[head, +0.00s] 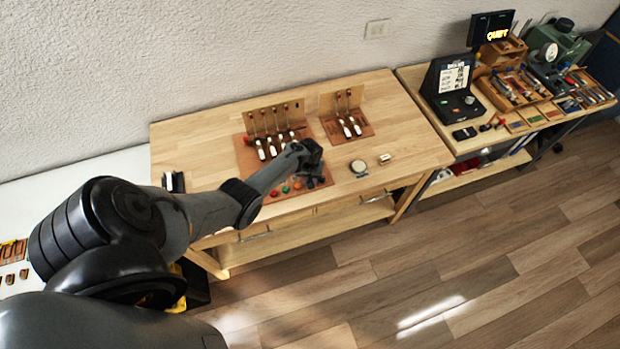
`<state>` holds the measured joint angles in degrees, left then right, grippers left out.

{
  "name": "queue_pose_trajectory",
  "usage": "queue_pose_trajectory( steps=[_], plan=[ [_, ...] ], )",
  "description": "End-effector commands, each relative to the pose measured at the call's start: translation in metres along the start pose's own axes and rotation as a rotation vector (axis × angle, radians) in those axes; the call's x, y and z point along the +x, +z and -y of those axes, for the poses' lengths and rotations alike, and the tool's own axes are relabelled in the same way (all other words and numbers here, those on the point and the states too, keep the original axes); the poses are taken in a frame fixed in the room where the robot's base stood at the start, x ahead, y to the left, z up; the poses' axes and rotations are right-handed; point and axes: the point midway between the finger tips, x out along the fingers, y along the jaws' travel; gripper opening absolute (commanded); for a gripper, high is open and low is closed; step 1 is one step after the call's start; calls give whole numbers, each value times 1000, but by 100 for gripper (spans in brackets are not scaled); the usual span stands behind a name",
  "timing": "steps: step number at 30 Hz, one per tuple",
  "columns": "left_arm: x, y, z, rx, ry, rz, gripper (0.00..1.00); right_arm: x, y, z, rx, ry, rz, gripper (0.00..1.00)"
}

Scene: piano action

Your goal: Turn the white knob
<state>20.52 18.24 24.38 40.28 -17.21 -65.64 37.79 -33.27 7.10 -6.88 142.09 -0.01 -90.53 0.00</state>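My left arm comes in from the left, and its dark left gripper (308,155) is over the front right part of the larger piano action model (243,156). Its fingers are small and dark, so I cannot tell whether they are open or shut. The model has several upright hammers and white keys on a brown base. Red and green knobs (285,189) sit along its front edge, partly beside my forearm. I cannot make out a white knob there; the gripper and arm hide part of that base. My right gripper is out of view.
A smaller two-key model (328,128) stands to the right on the wooden table (400,115). A round pale-topped tin (358,166) and a small wooden cylinder (384,158) lie near the front edge. A second bench on the right holds tools and a black display stand (440,85).

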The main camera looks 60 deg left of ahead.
Motion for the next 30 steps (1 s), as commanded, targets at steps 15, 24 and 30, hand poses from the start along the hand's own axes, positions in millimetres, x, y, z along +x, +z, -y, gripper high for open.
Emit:
queue_pose_trajectory(
  steps=[15,24,30],
  plan=[
    [-1,0,0,459,-1,1,0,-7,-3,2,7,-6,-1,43],
    [-1,0,0,619,0,1,0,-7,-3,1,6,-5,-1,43],
    [0,0,0,664,0,2,0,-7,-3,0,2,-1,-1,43]
  ],
)
